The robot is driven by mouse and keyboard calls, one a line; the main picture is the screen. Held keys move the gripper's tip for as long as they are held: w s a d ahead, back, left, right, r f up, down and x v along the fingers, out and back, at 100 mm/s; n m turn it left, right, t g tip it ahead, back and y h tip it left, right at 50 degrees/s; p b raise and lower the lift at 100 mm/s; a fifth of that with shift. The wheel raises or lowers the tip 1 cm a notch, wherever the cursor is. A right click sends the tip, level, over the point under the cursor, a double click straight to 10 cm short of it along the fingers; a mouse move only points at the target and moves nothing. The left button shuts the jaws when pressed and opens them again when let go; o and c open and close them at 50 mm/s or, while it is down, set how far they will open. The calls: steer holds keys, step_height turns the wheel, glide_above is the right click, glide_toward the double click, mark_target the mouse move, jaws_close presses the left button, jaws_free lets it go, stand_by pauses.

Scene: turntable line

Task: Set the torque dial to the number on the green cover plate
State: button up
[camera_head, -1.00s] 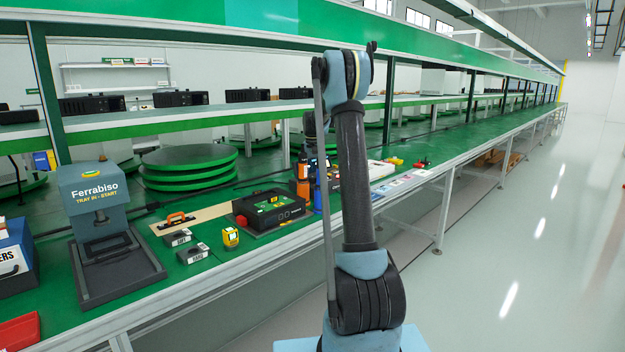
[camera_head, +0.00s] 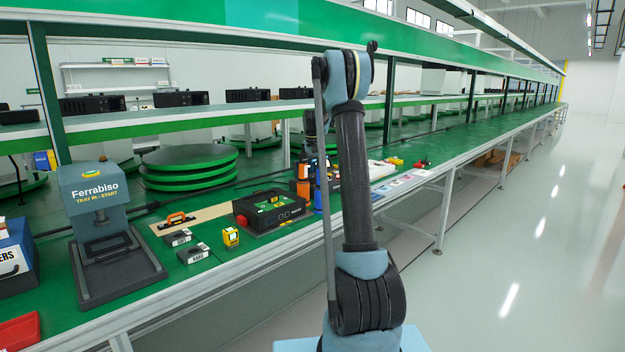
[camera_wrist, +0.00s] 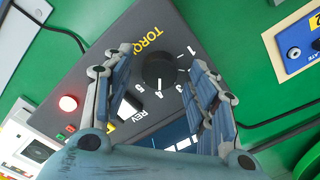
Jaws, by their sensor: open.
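The torque dial (camera_wrist: 160,69) is a round black knob on a dark grey panel (camera_wrist: 98,68) in the wrist view. Yellow lettering beginning "TORQ" is beside it, and white numbers including 1, 4 and 5 ring it. A small light mark on the knob appears to face the 4. My gripper (camera_wrist: 161,58) is open, with one finger on each side of the dial; I cannot tell if they touch it.
A red lamp (camera_wrist: 68,103) is lit on the panel. A blue plate (camera_wrist: 297,42) on a pale board lies at the right. My arm hides part of the bench.

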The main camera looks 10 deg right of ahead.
mark_target(313, 177)
step_height(313, 177, up, 12)
steer(key=shift+f, duration=0.25)
stand_by(0.4)
steer(key=s+a+r+g+y, duration=0.1)
steer(key=s+a, duration=0.3)
steer(key=s, duration=0.5)
steer(key=s+a+g, duration=0.1)
steer(key=s+a, duration=0.3)
steer(key=s, duration=0.4)
steer(key=s+d+n+t, duration=0.1)
steer(key=s+d, duration=0.2)
steer(key=s, duration=0.9)
steer(key=s+d+f+n+t, duration=0.1)
steer(key=s+d+f, duration=0.1)
steer(key=s+f, duration=0.8)
steer(key=s+d+f+n+t+h, duration=0.1)
steer(key=s+d+f+t, duration=0.1)
steer(key=s+f, duration=0.9)
steer(key=s+d, duration=0.1)
steer(key=s, duration=0.5)
steer(key=shift+s+n, duration=0.3)
steer(key=shift+s, duration=0.1)
